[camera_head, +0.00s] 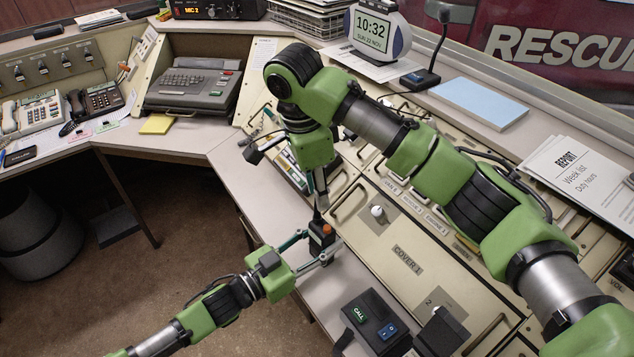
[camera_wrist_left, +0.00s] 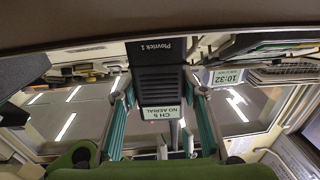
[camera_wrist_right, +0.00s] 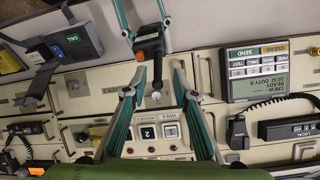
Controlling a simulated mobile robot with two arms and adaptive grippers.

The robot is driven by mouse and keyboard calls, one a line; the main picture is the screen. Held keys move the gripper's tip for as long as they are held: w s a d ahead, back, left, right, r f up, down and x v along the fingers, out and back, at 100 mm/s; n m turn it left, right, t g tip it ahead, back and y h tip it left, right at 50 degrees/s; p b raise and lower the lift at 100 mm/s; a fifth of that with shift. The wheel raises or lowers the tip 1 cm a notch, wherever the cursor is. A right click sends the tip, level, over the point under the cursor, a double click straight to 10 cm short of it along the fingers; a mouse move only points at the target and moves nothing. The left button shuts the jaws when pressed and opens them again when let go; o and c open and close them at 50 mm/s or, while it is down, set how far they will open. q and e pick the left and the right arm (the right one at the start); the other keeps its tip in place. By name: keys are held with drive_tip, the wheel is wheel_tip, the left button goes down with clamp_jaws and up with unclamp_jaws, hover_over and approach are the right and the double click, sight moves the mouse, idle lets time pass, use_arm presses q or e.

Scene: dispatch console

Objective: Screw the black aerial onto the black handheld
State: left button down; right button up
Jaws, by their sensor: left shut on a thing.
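The black handheld (camera_head: 321,235) has an orange knob on top and is held above the desk's front edge. My left gripper (camera_head: 318,249) is shut on its sides. In the left wrist view the handheld (camera_wrist_left: 158,75) appears upside down; its screen reads "CH 5 NO AERIAL". A thin dark rod (camera_wrist_right: 157,69), seemingly the black aerial, stands at the handheld's top between my right fingers. I cannot tell whether it is threaded in. My right gripper (camera_head: 320,192) points down just above the handheld. In the right wrist view its fingers (camera_wrist_right: 158,78) are apart, with gaps beside the rod.
The panel marked COVER 1 (camera_head: 400,262) with a white knob (camera_head: 377,211) lies right of the handheld. A black CALL box (camera_head: 372,318) stands at the near edge. A clock (camera_head: 374,30) and blue pad (camera_head: 480,102) are farther back. Open floor lies left.

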drive_tip(key=n, duration=0.4)
drive_tip(key=shift+w+d+f+h, duration=0.1)
drive_tip(key=shift+w+f+h, duration=0.05)
drive_tip(key=shift+f+h, duration=0.15)
drive_tip(key=w+d+r+n+t, duration=0.1)
drive_tip(key=w+r+n+t, duration=0.2)
drive_tip(key=w+r+n, duration=0.4)
drive_tip(key=m+g+y, duration=0.2)
drive_tip(key=m+g, duration=0.2)
drive_tip(key=m, duration=3.1)
hover_over(317, 216)
drive_tip(key=f, duration=0.4)
drive_tip(key=shift+w+f, duration=0.2)
drive_tip(key=shift+w, duration=0.15)
drive_tip(key=shift+f, duration=4)
